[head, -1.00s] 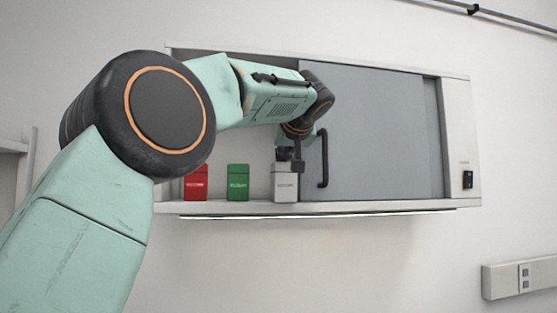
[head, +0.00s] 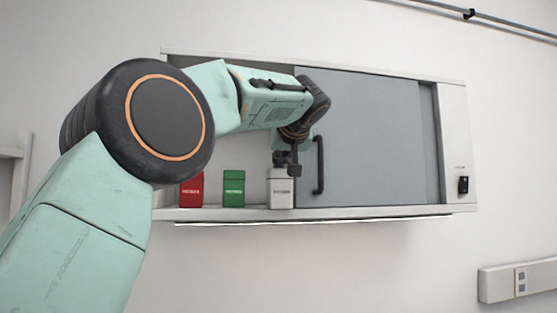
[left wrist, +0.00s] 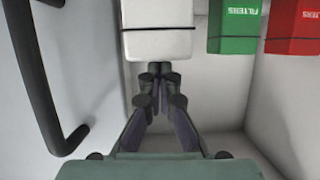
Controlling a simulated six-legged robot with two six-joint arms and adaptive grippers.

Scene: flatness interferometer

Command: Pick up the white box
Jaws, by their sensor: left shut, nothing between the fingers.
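The white box (head: 280,190) stands upright on the cabinet shelf beside the sliding door's handle. It also shows at the top of the left wrist view (left wrist: 157,43), partly cut off by the frame. My left gripper (head: 287,163) is in front of the box's upper part in the head view and hides some of it. In the left wrist view the left gripper's fingertips (left wrist: 159,75) are together, empty, right at the box's near edge. I cannot tell if they touch it. My right gripper is not in view.
A green box (head: 233,188) and a red box (head: 191,190) stand left of the white box on the shelf. The grey sliding door (head: 370,135) with its dark handle (head: 319,165) covers the cabinet's right part. A wall socket box (head: 515,282) is at lower right.

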